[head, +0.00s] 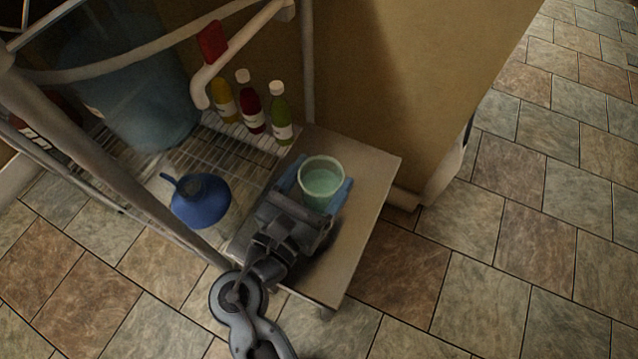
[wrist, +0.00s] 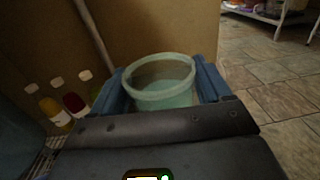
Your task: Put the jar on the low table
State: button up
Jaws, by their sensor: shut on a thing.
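The jar (head: 322,181) is a pale green, open-topped round vessel. In the head view it is between the blue fingers of my gripper (head: 321,187), over the low table (head: 365,200), a small light-topped table beside the wall. My gripper is shut on the jar, one finger on each side. The wrist view shows the jar (wrist: 161,84) upright between the blue fingers, its rim clear. The jar's base is hidden by my gripper, so I cannot tell whether it touches the tabletop.
A wire shelf (head: 185,160) left of the table holds a blue funnel-like vessel (head: 201,199), a large blue bucket (head: 130,85), and yellow (head: 223,102), red (head: 251,108) and green (head: 281,118) bottles. A wall (head: 400,80) stands behind the table.

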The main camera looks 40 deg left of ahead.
jog(key=shift+f, duration=0.4)
jog(key=shift+f, duration=0.15)
jog(key=o, duration=1.4)
jog(key=shift+s, duration=0.1)
jog(key=s+p, duration=0.1)
jog(key=s, duration=0.3)
jog(key=s+d+p, duration=0.1)
jog(key=s, duration=0.2)
jog(key=s+d+p, duration=0.1)
jog(key=s, duration=0.3)
jog(key=shift+s, duration=0.3)
